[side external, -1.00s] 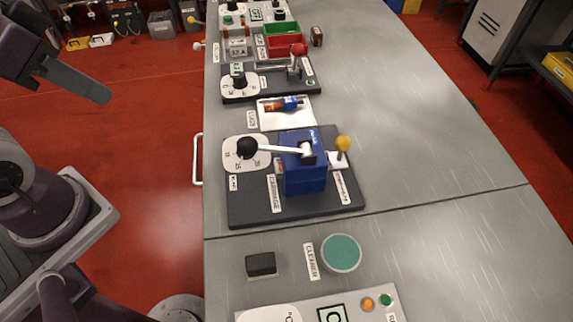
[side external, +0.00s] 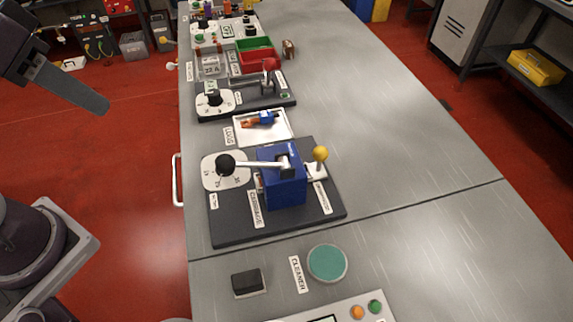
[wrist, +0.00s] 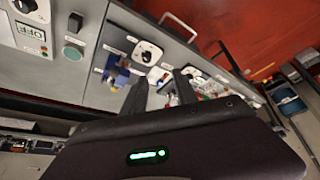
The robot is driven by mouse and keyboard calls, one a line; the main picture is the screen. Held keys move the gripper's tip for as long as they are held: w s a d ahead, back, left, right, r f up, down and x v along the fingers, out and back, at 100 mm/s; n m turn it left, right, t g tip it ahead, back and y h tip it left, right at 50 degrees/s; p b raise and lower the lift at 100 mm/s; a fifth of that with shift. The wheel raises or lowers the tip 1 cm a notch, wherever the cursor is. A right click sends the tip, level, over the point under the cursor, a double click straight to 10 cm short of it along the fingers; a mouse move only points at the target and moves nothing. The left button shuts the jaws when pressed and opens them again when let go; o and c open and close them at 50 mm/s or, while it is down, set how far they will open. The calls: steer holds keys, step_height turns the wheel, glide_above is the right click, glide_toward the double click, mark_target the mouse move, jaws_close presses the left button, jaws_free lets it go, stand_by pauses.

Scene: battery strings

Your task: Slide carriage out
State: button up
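The blue carriage block (side external: 282,178) stands on a dark base plate (side external: 235,228) beside a label that reads CARRIAGE (side external: 255,208). A yellow-knobbed lever (side external: 320,155) stands at the block's right. In the wrist view the blue block (wrist: 114,72) shows small, beyond the fingers. My gripper (wrist: 161,78) is open and empty, its two dark fingers apart. In the side view a dark finger-like part (side external: 70,90) of mine is at upper left, well clear of the carriage.
A black block (side external: 248,283) and a green cleaner disc (side external: 327,263) lie in front. The bench's right side is clear.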

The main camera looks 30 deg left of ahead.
steer(key=w+d+r+g+h, duration=0.1)
steer(key=w+d, duration=0.2)
steer(key=w, duration=0.2)
steer(key=w+d+g, duration=0.1)
steer(key=w+d, duration=0.2)
steer(key=w, duration=0.2)
steer(key=n+g, duration=0.2)
steer(key=g, duration=0.1)
glide_above(320, 147)
steer(key=a, duration=0.2)
step_height(320, 147, down, 14)
steer(key=r, duration=0.1)
steer(key=shift+h, duration=0.4)
steer(key=f, duration=0.2)
steer(key=d+f, duration=0.1)
steer(key=f, duration=0.2)
steer(key=d+f, duration=0.1)
steer(key=f, duration=0.2)
steer(key=shift+s, duration=0.15)
jaws_close()
